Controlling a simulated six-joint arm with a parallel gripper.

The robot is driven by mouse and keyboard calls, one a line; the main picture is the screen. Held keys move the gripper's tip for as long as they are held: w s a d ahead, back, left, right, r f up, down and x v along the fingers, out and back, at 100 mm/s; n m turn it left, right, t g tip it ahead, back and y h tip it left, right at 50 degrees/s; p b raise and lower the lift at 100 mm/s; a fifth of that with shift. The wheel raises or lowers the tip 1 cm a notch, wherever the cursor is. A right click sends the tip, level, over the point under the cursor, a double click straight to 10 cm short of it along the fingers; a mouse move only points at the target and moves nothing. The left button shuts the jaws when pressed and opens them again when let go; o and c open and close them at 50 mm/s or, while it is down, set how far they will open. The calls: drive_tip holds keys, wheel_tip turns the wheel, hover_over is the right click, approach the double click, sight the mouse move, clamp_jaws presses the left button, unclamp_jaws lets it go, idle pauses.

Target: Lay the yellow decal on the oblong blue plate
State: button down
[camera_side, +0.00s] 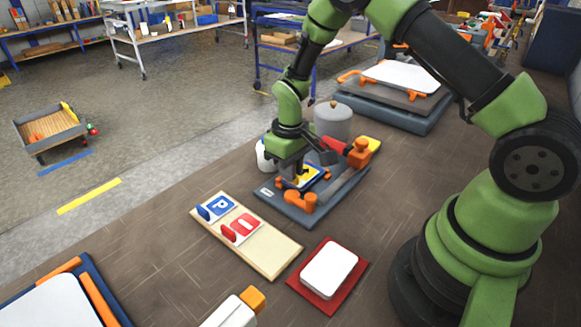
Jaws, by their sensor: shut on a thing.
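The oblong blue plate (318,172) lies in a dark grey fixture (268,203) with orange clamps, in the middle of the side view. The yellow decal (305,181) shows over the plate, under my gripper. My gripper (291,181) points down at the left part of the plate and is shut on the yellow decal. The fingertips are small and partly hidden. I cannot tell whether the decal touches the plate or is held just above it.
A wooden board (272,258) in front holds a blue P sign (220,207) and a red sign (246,225) with handles. A white block (329,268) sits on a red mat (309,290). A grey canister (333,120) and a red-orange tool (359,152) stand close behind my gripper.

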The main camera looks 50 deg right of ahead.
drive_tip(key=c, duration=0.5)
unclamp_jaws()
idle(0.4)
drive_tip(key=shift+r, duration=3.55)
